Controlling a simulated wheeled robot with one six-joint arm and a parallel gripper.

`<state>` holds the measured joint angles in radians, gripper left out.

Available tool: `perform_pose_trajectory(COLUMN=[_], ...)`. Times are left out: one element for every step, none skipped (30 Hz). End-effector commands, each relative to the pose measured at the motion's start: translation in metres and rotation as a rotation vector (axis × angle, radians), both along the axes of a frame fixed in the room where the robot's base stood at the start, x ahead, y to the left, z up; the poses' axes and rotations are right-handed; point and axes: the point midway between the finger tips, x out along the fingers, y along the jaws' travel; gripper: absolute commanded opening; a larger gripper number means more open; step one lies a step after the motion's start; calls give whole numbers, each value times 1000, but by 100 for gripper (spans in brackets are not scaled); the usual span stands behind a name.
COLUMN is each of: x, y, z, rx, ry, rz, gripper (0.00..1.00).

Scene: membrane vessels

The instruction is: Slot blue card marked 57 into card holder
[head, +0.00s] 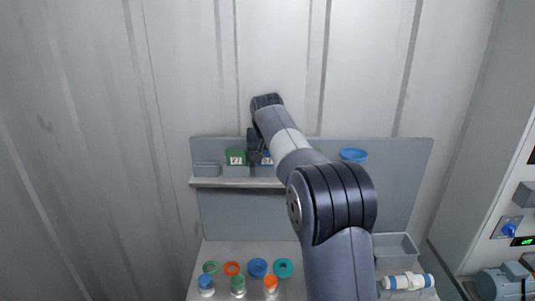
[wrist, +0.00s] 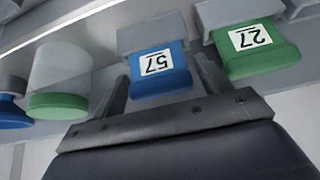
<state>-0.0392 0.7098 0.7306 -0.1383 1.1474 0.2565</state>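The blue card marked 57 (wrist: 158,70) appears upside down in the wrist view. Its edge meets a grey card holder (wrist: 150,32), and it looks seated there much like the green card beside it. My gripper (wrist: 162,68) is open, with one finger on each side of the blue card and a small gap on both sides. In the head view my gripper (head: 258,152) is at the shelf and mostly hides the blue card (head: 267,157).
A green card marked 27 (wrist: 252,48) sits in the neighbouring holder, close to one finger. A clear jar with a green lid (wrist: 58,105) is beside the other finger. The shelf (head: 225,183) has a blue dish (head: 353,155). Capped vials and rings stand on the bench below.

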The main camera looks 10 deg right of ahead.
Motion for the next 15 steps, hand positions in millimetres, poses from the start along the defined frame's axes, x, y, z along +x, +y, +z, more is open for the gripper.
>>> perform_pose_trajectory(x=[0, 0, 0, 0, 0, 0, 0, 0, 0, 0, -1, -2, -3, -5, -8], y=[0, 0, 0, 0, 0, 0, 0, 0, 0, 0, 0, 1, 1, 1, 2], z=[0, 0, 0, 0, 0, 0, 0, 0, 0, 1, 2, 3, 6, 8, 13], rx=[0, 0, 0, 0, 0, 0, 0, 0, 0, 0, 0, 0, 0, 0, 0], ry=[0, 0, 0, 0, 0, -1, -1, -1, 0, -1, -1, -2, -3, -3, -3], rz=[0, 0, 0, 0, 0, 0, 0, 0, 0, 0, 0, 1, 1, 1, 1], gripper=[77, 80, 83, 83, 83, 83, 83, 83, 83, 83, 83, 83, 83, 83, 83])
